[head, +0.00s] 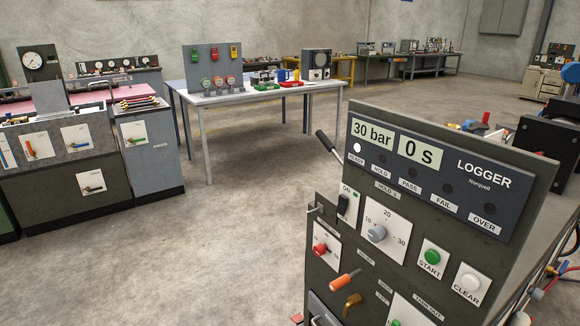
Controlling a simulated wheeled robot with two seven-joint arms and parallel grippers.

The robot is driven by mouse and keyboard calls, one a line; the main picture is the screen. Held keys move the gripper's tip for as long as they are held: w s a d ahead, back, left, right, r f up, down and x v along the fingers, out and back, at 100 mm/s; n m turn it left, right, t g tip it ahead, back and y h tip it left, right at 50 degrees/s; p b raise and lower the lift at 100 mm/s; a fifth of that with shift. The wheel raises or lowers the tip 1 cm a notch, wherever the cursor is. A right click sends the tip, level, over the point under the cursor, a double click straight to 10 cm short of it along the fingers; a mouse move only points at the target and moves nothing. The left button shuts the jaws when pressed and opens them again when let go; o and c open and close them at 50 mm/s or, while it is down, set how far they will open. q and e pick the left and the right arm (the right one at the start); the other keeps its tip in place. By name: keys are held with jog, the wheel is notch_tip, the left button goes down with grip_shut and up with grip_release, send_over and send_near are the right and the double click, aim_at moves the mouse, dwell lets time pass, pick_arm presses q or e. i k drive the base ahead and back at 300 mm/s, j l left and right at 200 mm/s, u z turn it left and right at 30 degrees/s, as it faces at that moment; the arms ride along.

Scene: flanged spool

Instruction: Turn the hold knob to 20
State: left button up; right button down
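The hold knob (377,233) is a small grey knob on a white plate under the label HOLD S, on the front of the dark logger panel (455,165). The marks 10, 20 and 30 stand around it, with 20 at the top. The knob is too small to tell surely which mark it points to. The display above (419,151) reads 0 S, beside one reading 30 bar. Neither of my grippers is in view, and nothing touches the knob.
Near the knob are a black ON switch (343,205), a red knob (320,249), an orange handle (344,281), a green START button (432,257) and a white CLEAR button (468,282). A black lever (326,142) sticks out left. Open floor lies left of the panel.

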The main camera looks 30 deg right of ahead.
aim_at(376, 234)
jog(key=z, duration=1.6)
